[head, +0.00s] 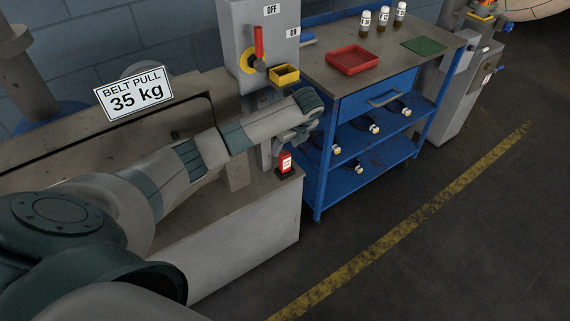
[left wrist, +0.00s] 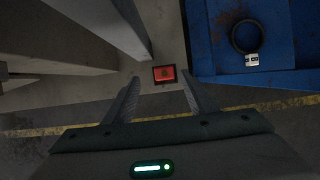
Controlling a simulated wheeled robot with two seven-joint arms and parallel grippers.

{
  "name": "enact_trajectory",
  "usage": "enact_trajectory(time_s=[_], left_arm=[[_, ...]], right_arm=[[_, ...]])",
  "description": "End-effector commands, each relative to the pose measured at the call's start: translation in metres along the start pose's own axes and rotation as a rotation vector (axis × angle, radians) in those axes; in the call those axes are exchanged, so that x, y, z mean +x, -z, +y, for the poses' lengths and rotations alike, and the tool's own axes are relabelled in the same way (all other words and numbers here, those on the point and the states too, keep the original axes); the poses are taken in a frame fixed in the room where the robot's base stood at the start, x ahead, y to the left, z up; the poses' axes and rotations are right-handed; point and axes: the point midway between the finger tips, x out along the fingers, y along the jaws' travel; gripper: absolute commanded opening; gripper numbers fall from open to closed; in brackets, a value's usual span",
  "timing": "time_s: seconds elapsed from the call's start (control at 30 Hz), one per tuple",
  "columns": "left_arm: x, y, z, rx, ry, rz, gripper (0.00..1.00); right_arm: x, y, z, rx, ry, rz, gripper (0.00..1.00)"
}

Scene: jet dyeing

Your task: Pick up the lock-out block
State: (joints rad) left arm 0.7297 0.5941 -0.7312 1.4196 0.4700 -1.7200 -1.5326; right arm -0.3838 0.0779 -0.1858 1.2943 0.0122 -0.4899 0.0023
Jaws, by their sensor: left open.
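The lock-out block (head: 285,163) is a small red block with a pale label and a dark base. It stands upright on the near right corner of the grey ledge (head: 262,196). In the left wrist view its red top (left wrist: 164,73) shows just past the fingertips, between their lines. My left gripper (head: 290,145) is above the block, pointing down, and partly hidden by its own wrist. In the left wrist view the gripper's two fingers (left wrist: 160,95) are spread, with nothing between them. My right gripper is not in view.
A grey switch box (head: 232,35) with a red lever (head: 259,42) and a yellow bin (head: 285,75) stands behind my wrist. A blue cart (head: 330,185) is close on the right, with a red tray (head: 352,59) on top. The floor in front is clear.

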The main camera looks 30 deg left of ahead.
Motion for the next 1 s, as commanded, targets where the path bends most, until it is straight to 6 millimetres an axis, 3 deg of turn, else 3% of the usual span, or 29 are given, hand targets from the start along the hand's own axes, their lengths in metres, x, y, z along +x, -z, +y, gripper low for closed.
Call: enact_trajectory(time_s=[0.17,0.57,1.0], left_arm=[[0.014,0.001,0.000,0.001,-0.001,0.001,0.52],[0.018,0.002,-0.001,0.000,0.000,0.001,0.52],[0.063,0.005,-0.007,-0.001,0.000,0.000,0.52]], right_arm=[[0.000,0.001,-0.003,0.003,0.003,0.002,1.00],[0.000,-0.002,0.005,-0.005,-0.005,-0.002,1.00],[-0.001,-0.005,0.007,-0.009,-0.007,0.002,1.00]])
